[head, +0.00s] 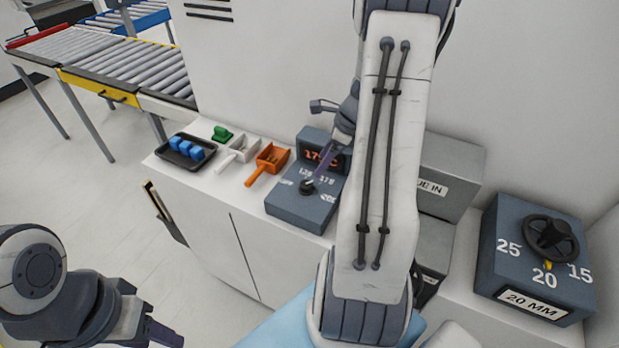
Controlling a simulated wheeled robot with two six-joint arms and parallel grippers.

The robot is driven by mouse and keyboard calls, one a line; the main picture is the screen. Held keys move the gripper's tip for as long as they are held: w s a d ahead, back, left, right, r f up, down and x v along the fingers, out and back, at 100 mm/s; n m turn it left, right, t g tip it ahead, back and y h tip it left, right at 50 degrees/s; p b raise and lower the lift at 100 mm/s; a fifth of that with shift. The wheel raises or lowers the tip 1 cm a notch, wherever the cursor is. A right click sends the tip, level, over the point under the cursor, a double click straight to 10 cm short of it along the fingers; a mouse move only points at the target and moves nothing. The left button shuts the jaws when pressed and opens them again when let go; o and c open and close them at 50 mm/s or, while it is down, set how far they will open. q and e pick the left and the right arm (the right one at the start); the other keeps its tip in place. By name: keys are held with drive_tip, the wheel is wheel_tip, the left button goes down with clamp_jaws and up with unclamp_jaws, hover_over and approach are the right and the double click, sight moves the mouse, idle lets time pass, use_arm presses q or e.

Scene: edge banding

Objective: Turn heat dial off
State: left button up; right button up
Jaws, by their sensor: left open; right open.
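My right arm hides the box's right side. My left gripper (165,337) is open and empty at the bottom left, far from the dial.
A black tray with blue blocks (184,158), a green item (222,134), a white scoop (229,160) and an orange scoop (262,175) lie left of the box. A 20 MM dial box (510,262) stands at right. Roller conveyors (100,52) stand at the back left.

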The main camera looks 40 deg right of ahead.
sight(307, 184)
drive_tip(key=x, duration=0.9)
drive_tip(key=shift+a+f+p, duration=0.1)
drive_tip(key=shift+f+p, duration=0.05)
drive_tip(key=shift+p, duration=0.2)
drive_tip(key=shift+c, duration=0.3)
clamp_jaws()
